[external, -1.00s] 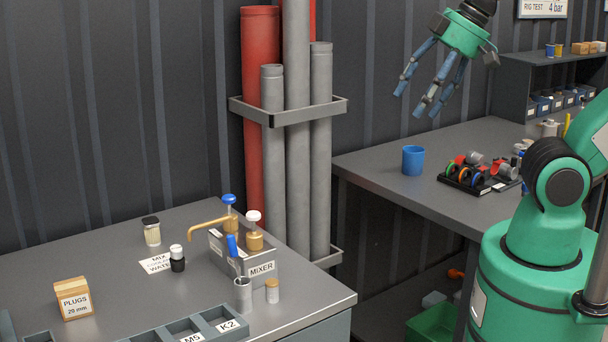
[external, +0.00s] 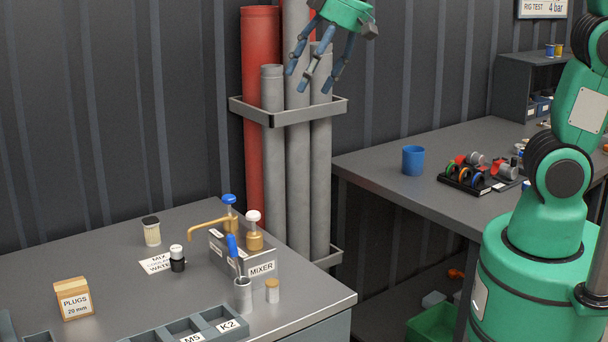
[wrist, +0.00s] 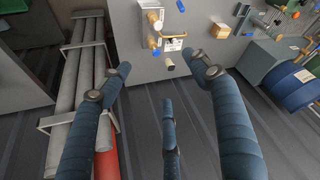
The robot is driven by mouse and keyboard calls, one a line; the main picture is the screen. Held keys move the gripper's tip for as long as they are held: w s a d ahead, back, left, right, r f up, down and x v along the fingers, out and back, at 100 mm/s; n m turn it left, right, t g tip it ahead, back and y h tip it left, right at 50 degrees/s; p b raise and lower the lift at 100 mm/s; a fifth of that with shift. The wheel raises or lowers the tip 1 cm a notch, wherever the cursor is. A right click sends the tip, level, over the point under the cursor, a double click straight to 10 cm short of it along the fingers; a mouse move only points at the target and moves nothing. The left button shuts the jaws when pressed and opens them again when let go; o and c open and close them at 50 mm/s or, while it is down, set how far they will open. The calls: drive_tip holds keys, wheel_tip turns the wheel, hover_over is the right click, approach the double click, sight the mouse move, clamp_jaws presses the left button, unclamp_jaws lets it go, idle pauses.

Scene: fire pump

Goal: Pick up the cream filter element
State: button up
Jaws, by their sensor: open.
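The cream filter element (external: 152,232) looks like a short upright cream cylinder with a dark top. It stands on the left bench (external: 100,250), towards the wall, behind the white label. In the wrist view, a small pale cylinder near the bench edge appears to be the same element (wrist: 169,65). My gripper (external: 317,82) has long blue fingers, spread apart and empty. It is high in front of the pipes, to the right of the element and well above it. In the wrist view, the fingers of my gripper (wrist: 166,78) reach towards the bench.
Upright pipes (external: 298,160) in a metal rack (external: 335,108) stand right of the left bench. Near the element are a black-and-white bottle (external: 177,260), the mixer caddy (external: 262,269) with brass pumps, and a plugs box (external: 73,299). A blue cup (external: 413,160) stands on the right bench.

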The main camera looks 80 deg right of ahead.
drive_tip(key=w+d+f+p, duration=0.15)
drive_tip(key=w+f, duration=0.25)
drive_tip(key=w, duration=0.7)
drive_tip(key=w+d+f, duration=0.3)
drive_tip(key=w+f, duration=0.2)
drive_tip(key=w, duration=0.6)
drive_tip(key=w+d+f+p, duration=0.1)
drive_tip(key=w+d+f, duration=0.1)
drive_tip(key=w+f, duration=0.6)
drive_tip(key=w+d+f+p, duration=0.1)
drive_tip(key=w+d+f, duration=0.2)
drive_tip(key=w+f, duration=0.5)
wheel_tip(320, 180, down, 4)
drive_tip(key=shift+w+d+r+m+g, duration=0.1)
drive_tip(key=shift+w+d+m+g, duration=0.2)
drive_tip(key=shift+d+m, duration=0.1)
approach(151, 220)
drive_tip(key=shift+x, duration=2.55)
drive_tip(key=shift+w+a, duration=0.15)
drive_tip(key=shift+d+x, duration=0.2)
drive_tip(key=shift+x, duration=2.35)
